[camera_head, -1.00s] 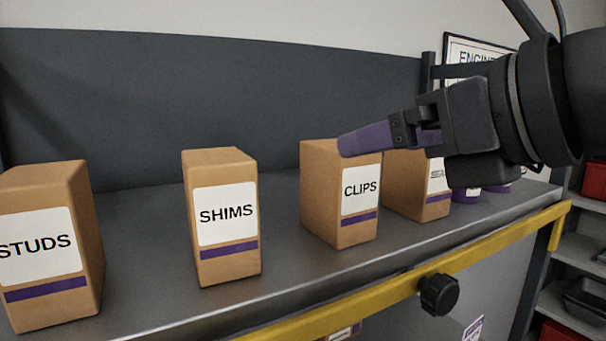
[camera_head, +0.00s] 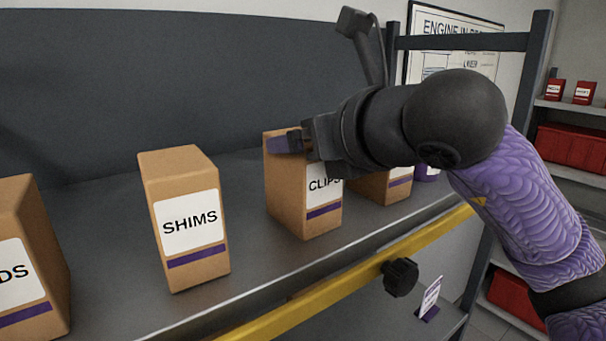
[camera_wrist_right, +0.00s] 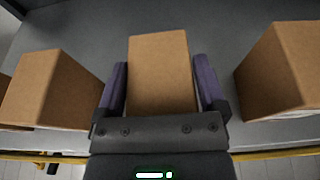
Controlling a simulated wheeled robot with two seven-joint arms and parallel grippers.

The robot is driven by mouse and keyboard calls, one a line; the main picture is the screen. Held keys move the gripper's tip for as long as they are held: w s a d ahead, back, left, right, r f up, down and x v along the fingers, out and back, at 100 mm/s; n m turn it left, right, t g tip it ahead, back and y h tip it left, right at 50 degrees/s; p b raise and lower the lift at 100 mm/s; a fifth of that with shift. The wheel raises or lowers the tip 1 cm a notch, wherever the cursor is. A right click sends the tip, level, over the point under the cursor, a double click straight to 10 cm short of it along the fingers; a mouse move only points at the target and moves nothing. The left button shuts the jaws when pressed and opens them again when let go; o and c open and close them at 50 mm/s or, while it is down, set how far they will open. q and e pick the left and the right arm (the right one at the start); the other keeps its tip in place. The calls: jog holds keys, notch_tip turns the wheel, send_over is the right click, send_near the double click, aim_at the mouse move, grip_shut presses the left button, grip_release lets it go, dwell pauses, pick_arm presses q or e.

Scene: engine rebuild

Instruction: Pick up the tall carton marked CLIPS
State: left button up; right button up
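The tall brown CLIPS carton (camera_head: 286,195) stands upright on the grey shelf, its white label partly covered by my right gripper in the head view. My right gripper (camera_head: 288,143) is at the upper part of this carton. In the right wrist view the carton (camera_wrist_right: 160,75) stands between the two purple fingers of the right gripper (camera_wrist_right: 161,62), one finger on each side. The fingers are spread, with what looks like a narrow gap to the carton's sides. My left gripper is not in view.
The SHIMS carton (camera_head: 185,225) stands left of CLIPS, and a STUDS carton (camera_head: 32,260) is cut off further left. Another carton (camera_head: 372,187) stands close on the right. A yellow rail (camera_head: 330,290) with a black knob (camera_head: 400,277) runs along the shelf's front.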

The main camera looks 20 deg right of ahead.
grip_shut()
dwell(0.3)
